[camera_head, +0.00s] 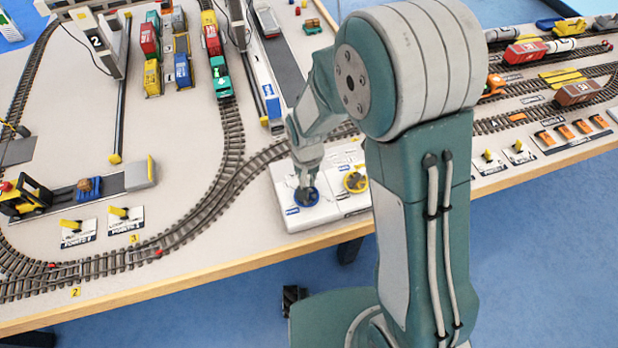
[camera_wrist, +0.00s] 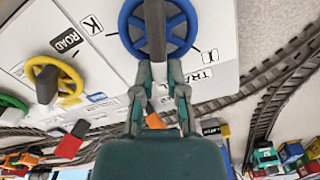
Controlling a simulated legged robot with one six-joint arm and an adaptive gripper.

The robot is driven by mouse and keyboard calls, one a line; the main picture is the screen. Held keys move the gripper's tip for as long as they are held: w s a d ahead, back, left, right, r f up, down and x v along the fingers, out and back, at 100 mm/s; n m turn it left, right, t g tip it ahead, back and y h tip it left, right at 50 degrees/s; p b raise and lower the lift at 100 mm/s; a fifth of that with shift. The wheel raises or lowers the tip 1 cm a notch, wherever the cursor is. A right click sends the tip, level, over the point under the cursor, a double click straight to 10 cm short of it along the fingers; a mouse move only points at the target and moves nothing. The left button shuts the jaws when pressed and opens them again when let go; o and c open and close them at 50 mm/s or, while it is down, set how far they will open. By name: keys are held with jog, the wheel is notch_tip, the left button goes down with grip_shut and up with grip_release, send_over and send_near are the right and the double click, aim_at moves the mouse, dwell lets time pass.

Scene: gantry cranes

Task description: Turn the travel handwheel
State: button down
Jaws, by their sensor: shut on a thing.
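The travel handwheel is a blue spoked wheel (camera_head: 312,200) on a white panel near the table's front edge, partly under my gripper (camera_head: 306,180). In the wrist view the blue wheel (camera_wrist: 128,22) is at the top, beside a label starting "TRA". A grey post-like grip (camera_wrist: 156,30) stands out from the wheel. My gripper (camera_wrist: 158,76) is shut on this grip, its fingers on either side of it. The lower end of the grip is between the fingers, and the wheel's top is cut off by the picture's edge.
A yellow handwheel (camera_head: 355,181) is close to the right, and a green one (camera_wrist: 12,104) shows in the wrist view. The white panel (camera_head: 335,208) holds them. Curved track (camera_head: 228,180) runs to the left. My arm hides part of the panel.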

jog(key=n, duration=0.2)
jog(key=a+n, duration=0.1)
jog(key=n, duration=0.2)
jog(key=shift+s+a+n, duration=0.1)
jog(key=shift+a+n, duration=0.15)
jog(key=shift+n, duration=0.05)
jog(key=n, duration=0.3)
jog(key=a+n, duration=0.1)
jog(key=n, duration=0.1)
jog(key=shift+s, duration=0.35)
jog(key=shift+n, duration=0.3)
jog(key=c, duration=0.7)
grip_release()
notch_tip(320, 180, up, 12)
jog(key=shift+a+f, duration=0.1)
jog(key=shift+a, duration=0.05)
